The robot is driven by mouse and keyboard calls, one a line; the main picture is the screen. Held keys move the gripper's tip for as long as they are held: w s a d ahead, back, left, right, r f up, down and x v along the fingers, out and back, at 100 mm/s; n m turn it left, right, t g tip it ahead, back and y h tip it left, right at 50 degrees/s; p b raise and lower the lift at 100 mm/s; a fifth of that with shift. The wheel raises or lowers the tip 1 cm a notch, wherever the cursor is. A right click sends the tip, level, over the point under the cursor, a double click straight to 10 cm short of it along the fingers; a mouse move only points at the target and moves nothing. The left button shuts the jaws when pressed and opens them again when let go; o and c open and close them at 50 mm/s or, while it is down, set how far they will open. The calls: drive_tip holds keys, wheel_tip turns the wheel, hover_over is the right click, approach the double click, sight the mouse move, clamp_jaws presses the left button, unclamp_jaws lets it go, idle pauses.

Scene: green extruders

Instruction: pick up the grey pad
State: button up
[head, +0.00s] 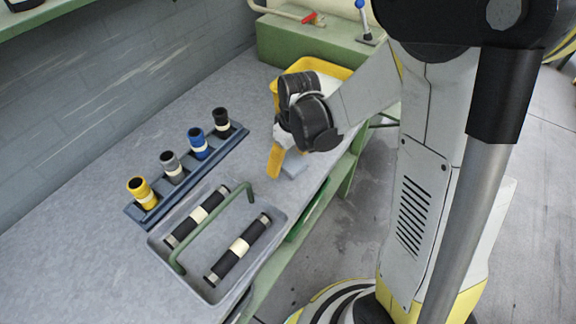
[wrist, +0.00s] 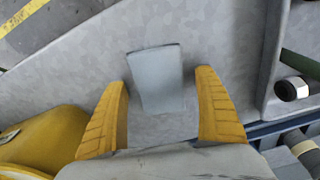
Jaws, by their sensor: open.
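The grey pad (wrist: 156,80) lies flat on the grey bench top, near its front edge. It is a light blue-grey block, and in the head view the pad (head: 294,164) is partly hidden behind my gripper. My gripper (head: 275,165) points down above the bench beside the pad. In the wrist view my gripper (wrist: 163,95) is open, with one yellow finger on each side of the pad's near part. The fingers look empty, and I cannot tell their exact height above the bench.
A grey tray (head: 157,240) with two black cylinders and a green handle sits at the front left. A blue rack (head: 222,148) holds several coloured cylinders behind it. A yellow bin (head: 330,68) stands just behind my gripper. Bench space left of the rack is clear.

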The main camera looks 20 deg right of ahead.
sight(287, 159)
drive_tip(key=shift+r, duration=0.1)
drive_tip(key=c, duration=1.3)
drive_tip(key=shift+o, duration=0.2)
drive_tip(key=shift+r, duration=0.1)
wheel_tip(287, 159, up, 5)
drive_tip(key=p, duration=0.3)
drive_tip(key=s+d+r+p, duration=0.2)
drive_tip(key=s+r, duration=0.1)
drive_tip(key=s, duration=0.2)
drive_tip(key=s+d+r+p, duration=0.2)
drive_tip(key=s, duration=0.3)
drive_tip(key=shift+s+d+r, duration=0.35)
drive_tip(key=shift+d+r, duration=0.05)
